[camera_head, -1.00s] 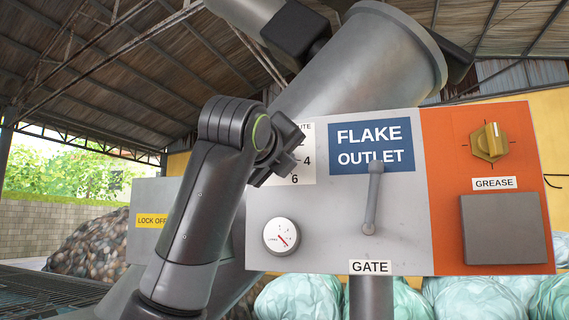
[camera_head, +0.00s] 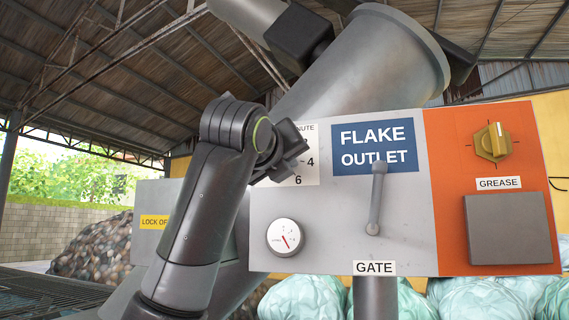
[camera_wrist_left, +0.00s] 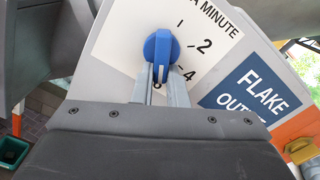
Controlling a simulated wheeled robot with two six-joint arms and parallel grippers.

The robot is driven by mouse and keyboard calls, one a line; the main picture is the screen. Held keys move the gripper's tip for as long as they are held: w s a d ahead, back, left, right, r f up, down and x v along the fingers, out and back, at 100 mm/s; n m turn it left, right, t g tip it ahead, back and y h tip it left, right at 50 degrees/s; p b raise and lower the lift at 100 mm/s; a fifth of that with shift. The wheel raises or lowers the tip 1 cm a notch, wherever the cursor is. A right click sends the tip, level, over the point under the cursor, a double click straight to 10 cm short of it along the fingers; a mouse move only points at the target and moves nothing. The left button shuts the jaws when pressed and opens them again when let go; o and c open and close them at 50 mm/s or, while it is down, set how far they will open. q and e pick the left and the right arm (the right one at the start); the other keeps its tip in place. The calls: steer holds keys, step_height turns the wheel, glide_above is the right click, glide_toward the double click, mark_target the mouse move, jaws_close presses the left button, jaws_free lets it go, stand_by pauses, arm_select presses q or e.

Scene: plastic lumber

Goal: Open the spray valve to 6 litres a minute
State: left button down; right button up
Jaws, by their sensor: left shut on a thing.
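The 6 is partly hidden behind the fingers. In the head view my left gripper (camera_head: 288,150) is at the scale plate (camera_head: 308,170), and the arm hides the knob. A round white gauge (camera_head: 285,238) with a red needle sits below; the needle points down and slightly right. My right gripper is not in view.
Right of the plate are a blue FLAKE OUTLET sign (camera_head: 375,146) and a grey GATE lever (camera_head: 376,200). Farther right, a yellow GREASE knob (camera_head: 492,142) sits on an orange panel (camera_head: 450,200). A grey lock-off box (camera_head: 150,190) stands behind my left arm.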

arm_select(q)
steer(key=c, duration=1.4)
jaws_free()
steer(key=shift+c, duration=0.2)
steer(key=b+v, duration=0.7)
steer(key=v, duration=1)
steer(key=shift+s, duration=0.2)
